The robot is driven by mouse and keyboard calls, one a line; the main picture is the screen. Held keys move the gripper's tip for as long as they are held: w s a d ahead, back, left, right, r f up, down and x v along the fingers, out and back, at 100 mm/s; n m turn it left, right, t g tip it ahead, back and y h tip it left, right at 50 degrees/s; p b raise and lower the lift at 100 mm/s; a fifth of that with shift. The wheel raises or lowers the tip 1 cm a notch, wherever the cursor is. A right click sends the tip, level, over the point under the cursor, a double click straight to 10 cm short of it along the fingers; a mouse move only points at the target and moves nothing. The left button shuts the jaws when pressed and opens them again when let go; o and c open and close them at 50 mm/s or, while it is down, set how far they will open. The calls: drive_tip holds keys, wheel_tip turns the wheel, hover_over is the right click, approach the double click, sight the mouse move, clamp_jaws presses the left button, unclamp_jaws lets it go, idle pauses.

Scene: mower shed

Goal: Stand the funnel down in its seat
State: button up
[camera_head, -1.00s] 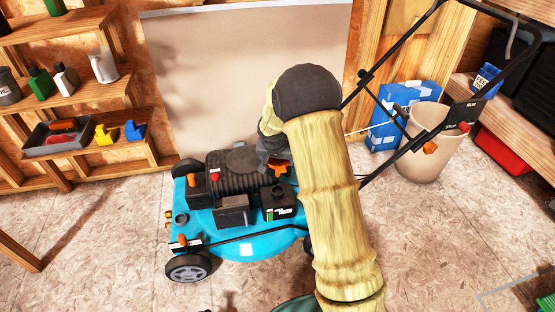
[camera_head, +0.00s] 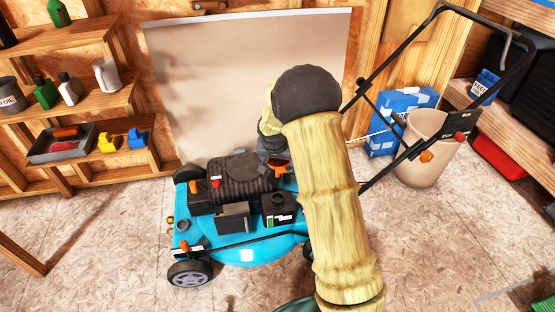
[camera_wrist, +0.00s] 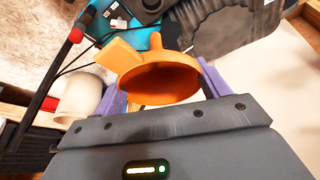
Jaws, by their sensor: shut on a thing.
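The orange funnel (camera_wrist: 165,75) is between the two purple fingers of my gripper (camera_wrist: 163,88) in the wrist view. Its wide round mouth faces the camera, and a flat tab sticks out at its upper left. My gripper is shut on it. In the head view, a small part of the orange funnel (camera_head: 280,170) shows beside my gripper (camera_head: 273,160), over the rear of the turquoise mower (camera_head: 250,255). My arm covers much of that area.
The black engine (camera_head: 240,180) and a dark box (camera_head: 279,208) stand up from the mower deck. The mower's handle (camera_head: 410,145) rises to the right, near a beige bin (camera_head: 425,150). Shelves (camera_head: 75,105) stand left. The floor in front is largely clear.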

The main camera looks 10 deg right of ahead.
drive_tip(key=shift+r, duration=0.1)
drive_tip(key=s+r+n+p, duration=0.1)
drive_tip(key=s+r+p, duration=0.4)
drive_tip(key=r+p, duration=0.5)
drive_tip(key=s+r+n+y+p, duration=0.1)
drive_tip(key=s+r+p, duration=0.3)
drive_tip(key=r+p, duration=0.6)
drive_tip(key=s+r+n+p, duration=0.2)
drive_tip(key=s+r+p, duration=0.3)
drive_tip(key=p, duration=1.6)
wheel_tip(320, 180, up, 5)
drive_tip(key=shift+s+r+y+p, duration=0.1)
drive_tip(key=shift+s+y+p, duration=0.25)
drive_tip(key=shift+y, duration=0.05)
